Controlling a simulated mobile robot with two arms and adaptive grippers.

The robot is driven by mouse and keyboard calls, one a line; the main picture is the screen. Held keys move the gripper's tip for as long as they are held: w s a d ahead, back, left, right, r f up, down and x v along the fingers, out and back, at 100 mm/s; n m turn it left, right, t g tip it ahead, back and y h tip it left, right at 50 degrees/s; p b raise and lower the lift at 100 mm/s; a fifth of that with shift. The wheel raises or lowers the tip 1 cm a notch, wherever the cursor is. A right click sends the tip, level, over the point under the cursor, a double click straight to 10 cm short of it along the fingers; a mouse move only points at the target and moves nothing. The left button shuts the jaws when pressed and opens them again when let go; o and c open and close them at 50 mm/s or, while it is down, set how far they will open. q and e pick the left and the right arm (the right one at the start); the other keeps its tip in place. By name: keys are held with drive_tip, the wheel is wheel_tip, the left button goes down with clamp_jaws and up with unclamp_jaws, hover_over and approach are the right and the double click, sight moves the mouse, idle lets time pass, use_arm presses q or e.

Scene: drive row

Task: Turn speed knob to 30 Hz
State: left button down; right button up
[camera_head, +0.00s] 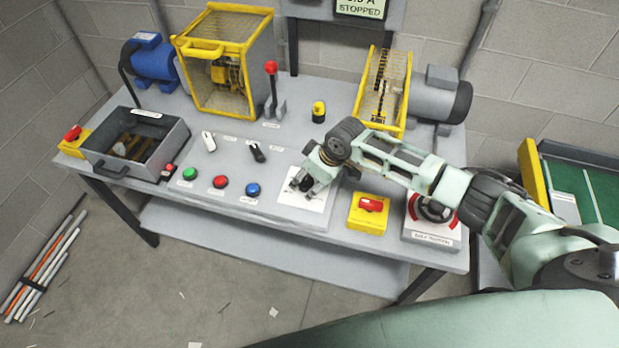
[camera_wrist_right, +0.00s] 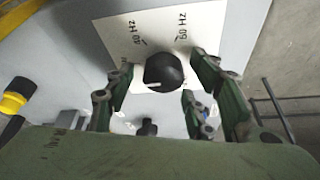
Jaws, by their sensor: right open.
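The speed knob (camera_wrist_right: 163,71) is a round black knob with a white pointer line, on a white dial plate (camera_wrist_right: 110,30). Marks reading 40 Hz and 50 Hz or 60 Hz show on the plate in the wrist view; the rest of the scale is hidden or out of view. In the head view the dial plate (camera_head: 287,200) lies on the bench, with the knob (camera_head: 306,183) mostly hidden by my gripper. My right gripper (camera_head: 303,187) is above the plate, its open fingers (camera_wrist_right: 168,92) on either side of the knob. Contact cannot be told. My left gripper is not in view.
Green (camera_head: 189,174), red (camera_head: 221,182) and blue (camera_head: 253,190) buttons are left of the dial. A yellow box with a red switch (camera_head: 368,212) and a dial gauge unit (camera_head: 432,217) stand right. A black switch (camera_head: 257,152) and a red-topped lever (camera_head: 272,90) stand behind.

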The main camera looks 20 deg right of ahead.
drive_tip(key=shift+c, duration=0.5)
drive_tip(key=c, duration=1)
drive_tip(key=shift+r+m+p, duration=0.2)
drive_tip(key=shift+m+p, duration=0.1)
drive_tip(key=shift+p, duration=0.35)
drive_tip(key=shift+f+h, duration=0.15)
drive_tip(key=shift+h, duration=0.15)
drive_tip(key=o, duration=1.1)
drive_tip(key=shift+d, duration=0.1)
drive_tip(key=v, duration=1.2)
